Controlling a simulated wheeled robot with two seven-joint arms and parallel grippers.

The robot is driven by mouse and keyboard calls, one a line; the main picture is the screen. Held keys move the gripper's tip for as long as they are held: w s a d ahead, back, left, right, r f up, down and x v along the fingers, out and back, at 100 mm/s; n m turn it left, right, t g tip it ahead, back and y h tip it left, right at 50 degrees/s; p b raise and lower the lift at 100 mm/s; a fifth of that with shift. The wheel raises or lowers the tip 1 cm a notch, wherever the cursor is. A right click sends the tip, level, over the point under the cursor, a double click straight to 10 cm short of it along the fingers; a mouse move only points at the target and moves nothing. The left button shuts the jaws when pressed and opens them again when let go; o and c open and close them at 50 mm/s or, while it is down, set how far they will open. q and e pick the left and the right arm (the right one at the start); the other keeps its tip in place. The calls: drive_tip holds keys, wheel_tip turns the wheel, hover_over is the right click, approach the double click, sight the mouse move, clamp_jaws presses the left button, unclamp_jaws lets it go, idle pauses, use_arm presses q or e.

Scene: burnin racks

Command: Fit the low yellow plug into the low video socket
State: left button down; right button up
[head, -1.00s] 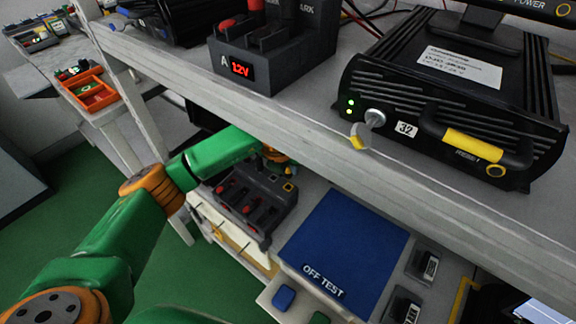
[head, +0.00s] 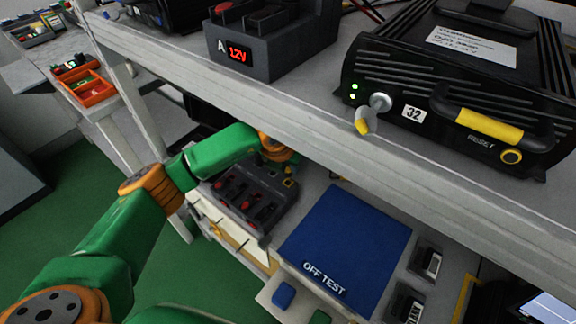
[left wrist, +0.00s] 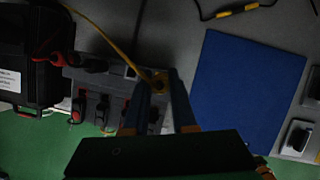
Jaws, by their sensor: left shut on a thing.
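My left gripper (left wrist: 160,92) reaches under the shelf. In the left wrist view its two fingers are shut on a small yellow plug (left wrist: 158,82), with a yellow cable (left wrist: 105,35) running up and left from it. The plug is at the right end of the low dark grey unit (head: 250,198), which carries red switches. A small yellow-marked square (head: 290,183), perhaps the low video socket, shows on that unit in the head view. The fingertips are hidden there by the shelf and wrist. I cannot tell whether the plug touches the socket. My right gripper is not in view.
The shelf edge (head: 330,160) passes just above my left forearm. A blue mat (head: 345,240) marked OFF TEST lies right of the low unit. On the shelf stand a black box (head: 455,90) numbered 32 and a 12V unit (head: 275,45). A black-and-yellow cable (left wrist: 240,10) lies behind.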

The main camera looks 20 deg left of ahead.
use_arm(q)
drive_tip(key=shift+f+b, duration=0.35)
drive_tip(key=shift+b, duration=0.35)
idle(1.4)
drive_tip(key=shift+f+b, duration=1.25)
drive_tip(key=shift+b, duration=0.2)
idle(0.9)
drive_tip(key=shift+c, duration=1.2)
unclamp_jaws()
drive_tip(key=shift+r, duration=0.15)
drive_tip(key=shift+s+r+p, duration=0.1)
drive_tip(key=shift+r+p, duration=1.85)
drive_tip(key=shift+r, duration=0.7)
